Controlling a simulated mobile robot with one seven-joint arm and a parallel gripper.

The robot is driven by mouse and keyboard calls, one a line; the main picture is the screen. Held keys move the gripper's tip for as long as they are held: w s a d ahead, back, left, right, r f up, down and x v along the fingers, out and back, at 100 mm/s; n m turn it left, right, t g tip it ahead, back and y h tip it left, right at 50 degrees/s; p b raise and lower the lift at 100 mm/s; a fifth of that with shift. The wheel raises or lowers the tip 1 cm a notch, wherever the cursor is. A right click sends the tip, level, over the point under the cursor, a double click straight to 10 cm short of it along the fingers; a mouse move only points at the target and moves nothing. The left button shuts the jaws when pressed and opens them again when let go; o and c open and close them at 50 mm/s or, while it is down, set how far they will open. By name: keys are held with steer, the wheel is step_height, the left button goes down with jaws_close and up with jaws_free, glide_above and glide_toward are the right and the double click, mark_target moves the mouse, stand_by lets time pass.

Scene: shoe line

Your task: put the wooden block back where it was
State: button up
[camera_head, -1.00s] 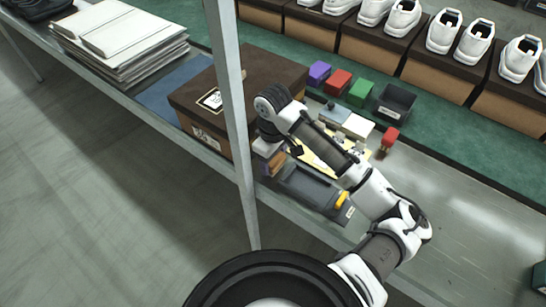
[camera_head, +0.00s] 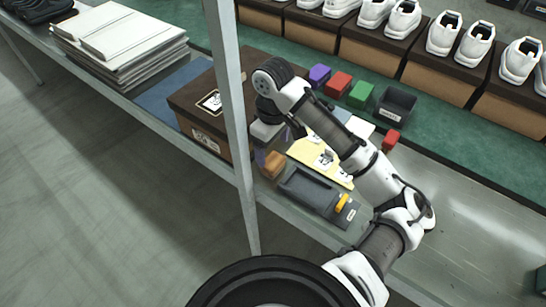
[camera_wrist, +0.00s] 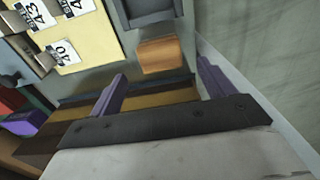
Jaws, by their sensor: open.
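The wooden block (camera_head: 274,163) is small and orange-brown. It rests on the bench between the left end of the dark grey tray (camera_head: 303,190) and the large brown shoe box (camera_head: 190,98). In the wrist view the block (camera_wrist: 162,55) lies just beyond my fingertips, close to the grey tray's end (camera_wrist: 152,12). My gripper (camera_head: 274,147) is open and empty, above the block and apart from it. Its two purple fingers (camera_wrist: 161,70) are spread wider than the block in the wrist view.
A yellow board with number cards (camera_head: 305,152) lies behind the tray. Purple, red and green blocks (camera_head: 338,83) and a dark bin (camera_head: 394,104) stand farther back. A metal post (camera_head: 232,120) rises at the bench's front edge, left of my gripper. A yellow-handled tool (camera_head: 343,202) lies at the tray's right.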

mark_target(273, 160)
steer(key=shift+r, duration=2.7)
